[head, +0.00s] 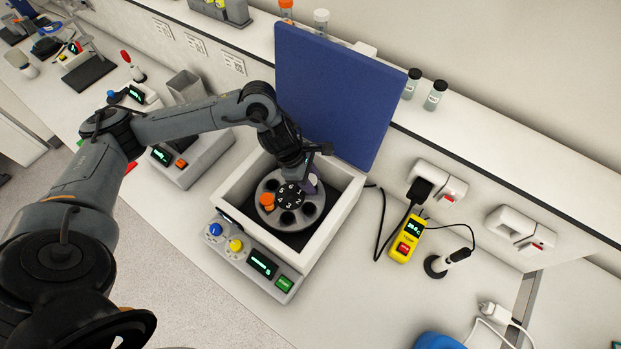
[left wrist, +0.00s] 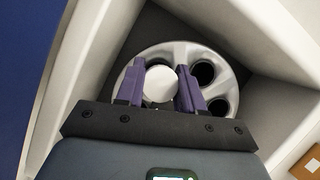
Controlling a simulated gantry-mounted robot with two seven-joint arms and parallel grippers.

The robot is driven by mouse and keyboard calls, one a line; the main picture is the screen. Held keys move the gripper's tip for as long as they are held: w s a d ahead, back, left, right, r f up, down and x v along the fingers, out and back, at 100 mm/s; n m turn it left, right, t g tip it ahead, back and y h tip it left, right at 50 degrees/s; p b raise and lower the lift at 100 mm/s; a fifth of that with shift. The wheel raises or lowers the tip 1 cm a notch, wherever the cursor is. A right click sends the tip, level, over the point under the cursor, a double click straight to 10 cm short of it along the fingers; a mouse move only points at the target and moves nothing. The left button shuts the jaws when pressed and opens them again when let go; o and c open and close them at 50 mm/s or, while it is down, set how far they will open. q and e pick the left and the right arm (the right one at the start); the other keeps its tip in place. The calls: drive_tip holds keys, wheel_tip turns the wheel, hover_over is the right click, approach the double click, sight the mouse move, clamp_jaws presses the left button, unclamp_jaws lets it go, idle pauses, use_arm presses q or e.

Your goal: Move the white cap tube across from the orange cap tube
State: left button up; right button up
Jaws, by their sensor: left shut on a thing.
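The grey numbered rotor (head: 288,214) sits inside the open white centrifuge (head: 238,190). The orange cap tube (head: 267,201) stands in a hole on the rotor's left side. My left gripper (head: 312,182) is low over the rotor's right side, roughly opposite the orange cap. In the left wrist view, its purple fingers (left wrist: 159,88) are shut on the white cap tube (left wrist: 160,82). Only the round white cap shows there; the tube's body is hidden, so I cannot tell how deep it sits in a hole. The orange cap does not show in that view.
The blue lid (head: 337,95) stands open behind the rotor. The centrifuge walls (left wrist: 285,85) surround the gripper closely. Other tubes, including orange- (head: 286,10) and white-capped (head: 321,20) ones, stand on the back shelf. A yellow meter (head: 407,239) lies to the right.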

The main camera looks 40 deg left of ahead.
use_arm(q)
drive_tip(key=shift+f, duration=0.2)
use_arm(e)
drive_tip(key=shift+f, duration=0.3)
use_arm(q)
drive_tip(key=o, duration=1.1)
use_arm(e)
drive_tip(key=shift+a+r, duration=0.1)
drive_tip(key=shift+a, duration=0.05)
use_arm(q)
drive_tip(key=shift+o, duration=0.2)
